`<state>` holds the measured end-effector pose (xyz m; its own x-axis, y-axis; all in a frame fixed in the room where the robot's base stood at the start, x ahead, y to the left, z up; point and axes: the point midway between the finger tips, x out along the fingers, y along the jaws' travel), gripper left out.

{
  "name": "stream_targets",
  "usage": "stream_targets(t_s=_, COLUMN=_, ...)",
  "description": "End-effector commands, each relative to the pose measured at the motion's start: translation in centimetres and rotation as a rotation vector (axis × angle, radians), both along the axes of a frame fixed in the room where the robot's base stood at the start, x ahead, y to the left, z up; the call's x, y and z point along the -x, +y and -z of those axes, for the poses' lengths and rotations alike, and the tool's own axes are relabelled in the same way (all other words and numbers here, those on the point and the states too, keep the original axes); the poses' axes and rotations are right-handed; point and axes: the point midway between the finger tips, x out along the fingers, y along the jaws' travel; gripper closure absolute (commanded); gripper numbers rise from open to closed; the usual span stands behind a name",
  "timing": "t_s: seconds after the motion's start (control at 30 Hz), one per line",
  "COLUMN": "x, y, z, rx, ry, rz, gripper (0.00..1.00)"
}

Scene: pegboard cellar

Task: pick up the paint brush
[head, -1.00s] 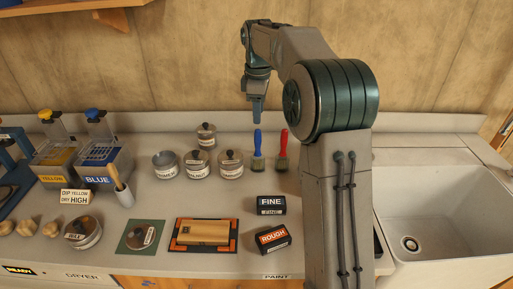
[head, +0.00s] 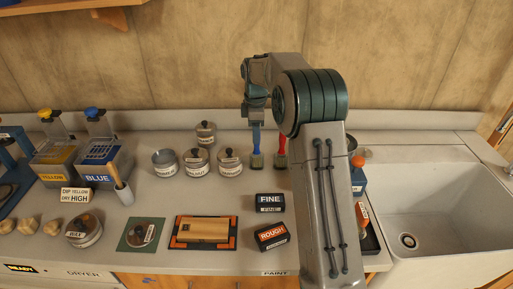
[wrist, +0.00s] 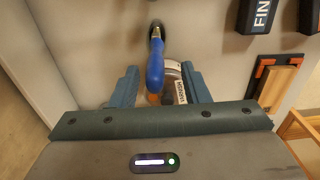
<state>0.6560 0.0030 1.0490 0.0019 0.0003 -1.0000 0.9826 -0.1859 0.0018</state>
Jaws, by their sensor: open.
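Two brushes stand bristles-down on the counter in the head view, one with a blue handle (head: 256,140) and one with a red handle (head: 282,148). My gripper (head: 255,118) is directly above the blue-handled brush, at the top of its handle. In the wrist view, my gripper (wrist: 160,90) is open, with the blue handle (wrist: 155,65) showing between its two fingers. The fingers stand apart from the handle on both sides. The red-handled brush is partly hidden by my arm in the head view.
Several lidded cans (head: 230,163) stand left of the brushes. FINE (head: 270,203) and ROUGH (head: 271,237) blocks lie in front. A wooden board (head: 203,230) lies on an orange-edged mat. The sink (head: 440,205) is at right.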

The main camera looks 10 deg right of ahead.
Motion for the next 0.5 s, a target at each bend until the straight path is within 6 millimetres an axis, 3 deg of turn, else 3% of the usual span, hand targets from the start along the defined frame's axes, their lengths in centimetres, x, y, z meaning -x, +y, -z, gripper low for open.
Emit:
stream_targets(t_s=0.23, x=-0.3, y=-0.3, z=3.5, rx=0.000, ry=0.004, rz=0.000, gripper=0.58)
stream_targets(t_s=0.5, x=-0.4, y=-0.3, z=4.2, rx=0.000, ry=0.001, rz=0.000, gripper=0.58)
